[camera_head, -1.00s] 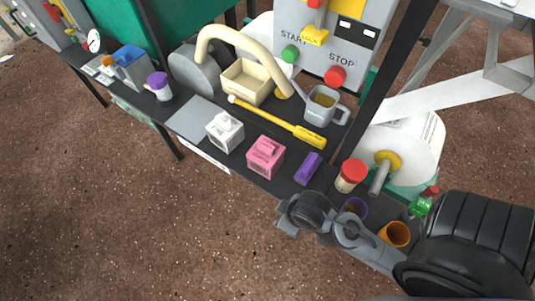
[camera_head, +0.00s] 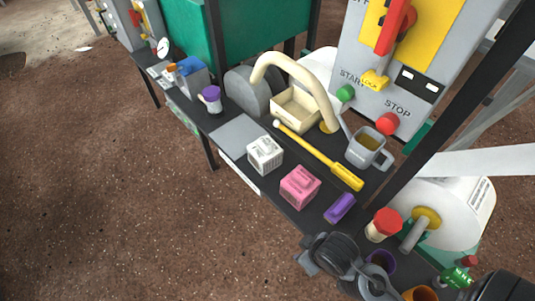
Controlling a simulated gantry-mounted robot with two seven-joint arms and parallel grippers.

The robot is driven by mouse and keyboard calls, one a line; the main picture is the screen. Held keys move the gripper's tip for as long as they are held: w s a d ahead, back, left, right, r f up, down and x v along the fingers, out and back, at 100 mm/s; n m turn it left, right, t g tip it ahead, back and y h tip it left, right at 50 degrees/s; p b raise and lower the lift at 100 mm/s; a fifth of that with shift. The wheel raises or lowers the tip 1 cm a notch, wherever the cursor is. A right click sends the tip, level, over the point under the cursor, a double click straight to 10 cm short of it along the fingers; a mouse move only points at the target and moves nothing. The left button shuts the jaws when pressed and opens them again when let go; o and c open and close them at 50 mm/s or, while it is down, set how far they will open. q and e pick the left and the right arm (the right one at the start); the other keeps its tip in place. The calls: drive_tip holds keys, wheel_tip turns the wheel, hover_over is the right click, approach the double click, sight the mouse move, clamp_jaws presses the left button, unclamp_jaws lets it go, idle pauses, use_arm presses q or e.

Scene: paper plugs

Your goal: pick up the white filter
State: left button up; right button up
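The white filter (camera_head: 265,155) is a small white block with a slotted front. It sits upright on the dark bench, left of a pink block (camera_head: 300,187) of similar shape. My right gripper (camera_head: 308,263) is low in the picture, at the bench's front edge, below the purple block (camera_head: 340,208). It is apart from the white filter, which is farther up and to the left. I see nothing held in it, but its fingers are too small and dark to tell open from shut. My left gripper is not in view.
A yellow-handled tool (camera_head: 320,156) lies behind the blocks, near a grey mug (camera_head: 368,147) and a cream tray (camera_head: 296,109). A red-capped jar (camera_head: 384,225) and purple cup (camera_head: 381,262) stand near my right arm. A bare grey plate (camera_head: 240,137) lies left of the filter.

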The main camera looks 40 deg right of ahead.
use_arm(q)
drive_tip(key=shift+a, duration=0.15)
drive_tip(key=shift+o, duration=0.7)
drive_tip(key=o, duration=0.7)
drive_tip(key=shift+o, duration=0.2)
